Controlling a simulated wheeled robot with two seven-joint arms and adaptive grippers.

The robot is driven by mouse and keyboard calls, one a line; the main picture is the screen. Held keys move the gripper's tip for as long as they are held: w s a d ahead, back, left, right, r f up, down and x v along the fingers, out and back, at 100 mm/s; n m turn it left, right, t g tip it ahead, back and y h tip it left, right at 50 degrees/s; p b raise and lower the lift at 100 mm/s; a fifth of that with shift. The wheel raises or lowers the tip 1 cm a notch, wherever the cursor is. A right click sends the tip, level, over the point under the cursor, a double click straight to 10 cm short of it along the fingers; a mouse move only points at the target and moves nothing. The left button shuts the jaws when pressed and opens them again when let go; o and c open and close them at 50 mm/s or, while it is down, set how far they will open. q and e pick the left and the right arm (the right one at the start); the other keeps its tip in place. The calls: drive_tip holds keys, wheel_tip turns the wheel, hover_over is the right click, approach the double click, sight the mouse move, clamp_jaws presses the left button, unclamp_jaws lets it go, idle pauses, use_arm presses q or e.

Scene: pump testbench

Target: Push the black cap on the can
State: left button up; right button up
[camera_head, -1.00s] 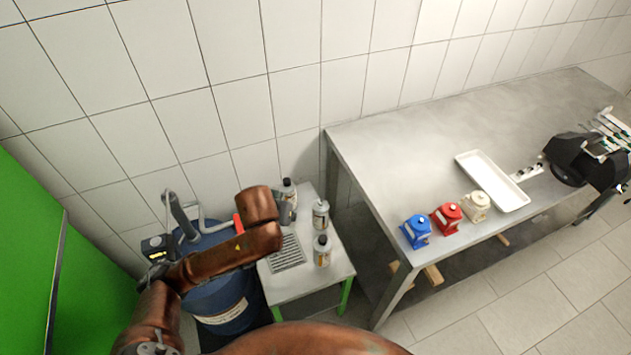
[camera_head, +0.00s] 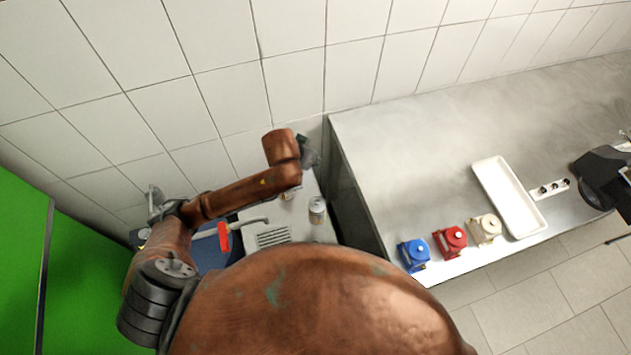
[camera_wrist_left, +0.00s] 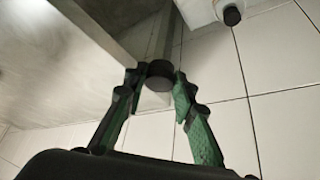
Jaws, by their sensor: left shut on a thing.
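My left gripper (camera_head: 308,152) is above the back of the small side table in the head view, small and dark there. In the left wrist view its fingers (camera_wrist_left: 157,85), with green pads, are closed around a round black cap (camera_wrist_left: 160,74). A grey can (camera_head: 317,208) stands upright on the side table, a little below the gripper in the picture. Another can (camera_head: 287,195) is mostly hidden behind my left arm. A can with a black top (camera_wrist_left: 231,14) shows at the top edge of the wrist view.
The side table has a grate (camera_head: 273,236) and stands beside a blue drum (camera_head: 215,255). A red handle (camera_head: 224,237) is near my left arm. The large metal table holds blue (camera_head: 413,254), red (camera_head: 450,241) and cream (camera_head: 486,229) pumps and a white tray (camera_head: 513,205).

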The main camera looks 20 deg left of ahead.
use_arm(q)
wheel_tip(320, 180, down, 4)
drive_tip(key=d+m+h+p, duration=0.1)
drive_tip(key=d+m+p, duration=0.15)
drive_tip(key=p, duration=0.25)
use_arm(e)
drive_tip(key=shift+o, duration=0.6)
wheel_tip(320, 180, up, 6)
drive_tip(key=s, duration=0.1)
drive_tip(key=shift+s+r, duration=0.15)
drive_tip(key=shift+r, duration=0.1)
use_arm(q)
drive_tip(key=m+g+h+p, duration=0.2)
drive_tip(key=m+p, duration=0.2)
drive_tip(key=p, duration=0.4)
hover_over(315, 202)
wheel_tip(315, 202, down, 9)
use_arm(e)
wheel_tip(315, 202, up, 8)
drive_tip(key=w+f, duration=0.1)
drive_tip(key=w, duration=0.1)
use_arm(q)
wheel_tip(315, 202, down, 4)
drive_tip(key=b, duration=0.5)
drive_tip(key=shift+f+b, duration=0.4)
drive_tip(key=shift+f, duration=0.45)
use_arm(e)
wheel_tip(315, 202, down, 5)
drive_tip(key=shift+w+r, duration=0.1)
